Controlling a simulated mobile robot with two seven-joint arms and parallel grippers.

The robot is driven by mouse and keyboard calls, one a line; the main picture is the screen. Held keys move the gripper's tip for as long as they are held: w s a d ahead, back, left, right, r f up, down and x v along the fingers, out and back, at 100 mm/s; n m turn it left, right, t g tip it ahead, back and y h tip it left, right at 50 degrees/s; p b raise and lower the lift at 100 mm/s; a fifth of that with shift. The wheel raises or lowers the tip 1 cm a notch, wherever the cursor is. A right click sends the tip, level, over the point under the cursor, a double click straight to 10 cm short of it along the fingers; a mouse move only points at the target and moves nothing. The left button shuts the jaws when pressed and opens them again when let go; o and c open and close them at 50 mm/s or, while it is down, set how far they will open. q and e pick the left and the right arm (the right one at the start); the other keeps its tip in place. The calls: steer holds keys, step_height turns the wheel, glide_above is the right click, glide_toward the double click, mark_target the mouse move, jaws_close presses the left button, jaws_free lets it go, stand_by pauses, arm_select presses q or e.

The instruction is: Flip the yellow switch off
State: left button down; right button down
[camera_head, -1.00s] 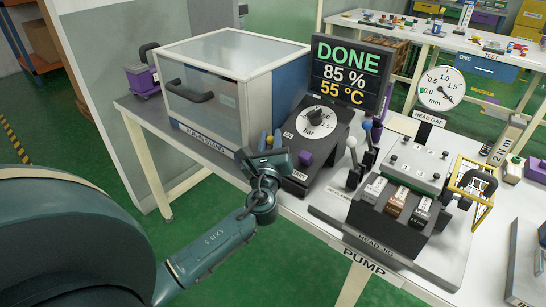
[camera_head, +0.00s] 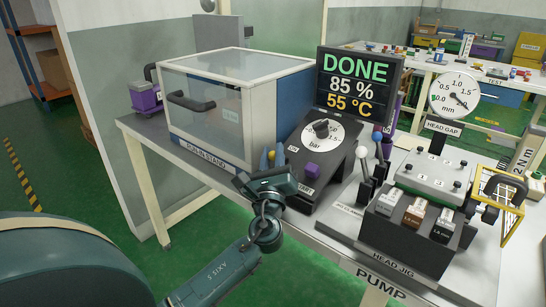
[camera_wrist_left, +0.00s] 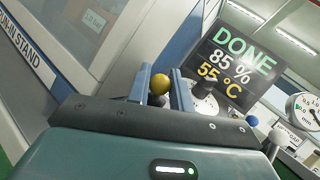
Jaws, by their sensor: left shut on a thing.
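The yellow switch shows as a round yellow knob (camera_head: 271,155) at the near left edge of the dark console (camera_head: 325,165), beside the test stand. It also shows in the left wrist view as a yellow ball (camera_wrist_left: 160,84). My left gripper (camera_head: 272,160) has its two blue fingers on either side of the knob and is shut on it. In the left wrist view the fingers (camera_wrist_left: 161,92) flank the ball. The switch's stem and base are hidden by my gripper. My right gripper is not in view.
The clear-walled run-in stand (camera_head: 205,110) is close on the left. A display (camera_head: 356,88) reads DONE, 85 %, 55 °C. The console has a bar dial (camera_head: 321,134) and a purple button block (camera_head: 311,170). Levers (camera_head: 366,165) and the head jig (camera_head: 410,235) stand to the right.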

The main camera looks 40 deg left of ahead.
arm_select(q)
steer(key=c, duration=1.3)
jaws_free()
steer(key=shift+s+f, duration=0.1)
steer(key=shift+s+d+f, duration=0.15)
steer(key=shift+s+d, duration=0.05)
steer(key=shift+s, duration=0.05)
steer(key=b+v, duration=0.1)
steer(key=v, duration=1.1)
steer(key=shift+s, duration=0.2)
steer(key=shift+d, duration=0.1)
